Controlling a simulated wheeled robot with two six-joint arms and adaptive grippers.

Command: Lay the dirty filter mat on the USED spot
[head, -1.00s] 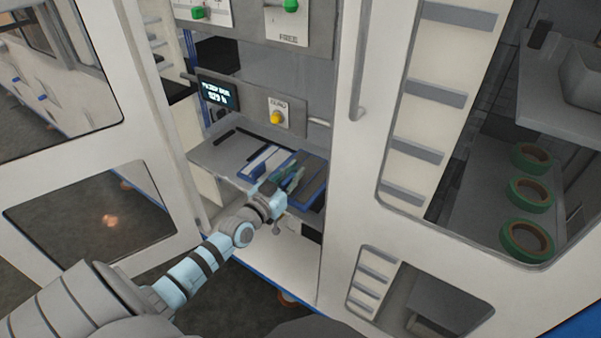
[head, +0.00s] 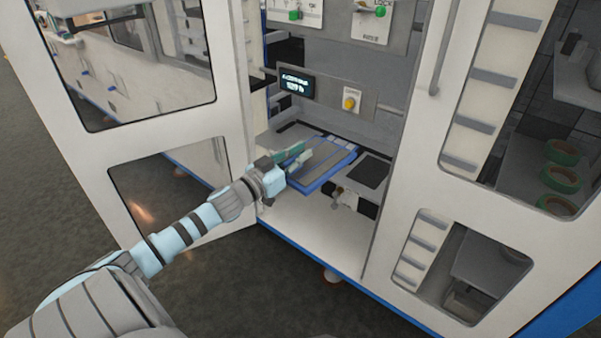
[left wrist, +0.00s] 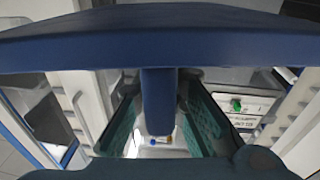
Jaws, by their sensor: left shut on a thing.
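The filter mat (head: 332,163) is a flat blue-framed panel with grey strips. In the head view it is over the left and middle of the shelf inside the open cabinet, slightly turned. My left gripper (head: 299,158) is shut on its near left side. In the left wrist view a blue bar (left wrist: 158,100) of it stands between my green fingers (left wrist: 160,122), with a wide blue edge across the top. I cannot tell whether it touches the shelf. No USED label is readable, and the mat hides part of the shelf. My right gripper is not in view.
A dark square plate (head: 370,172) lies bare on the right of the shelf. Behind are a lit display (head: 296,82) and a yellow button (head: 349,103). An open white door (head: 165,150) stands left of my arm, and a white panel (head: 425,170) bounds the opening on the right.

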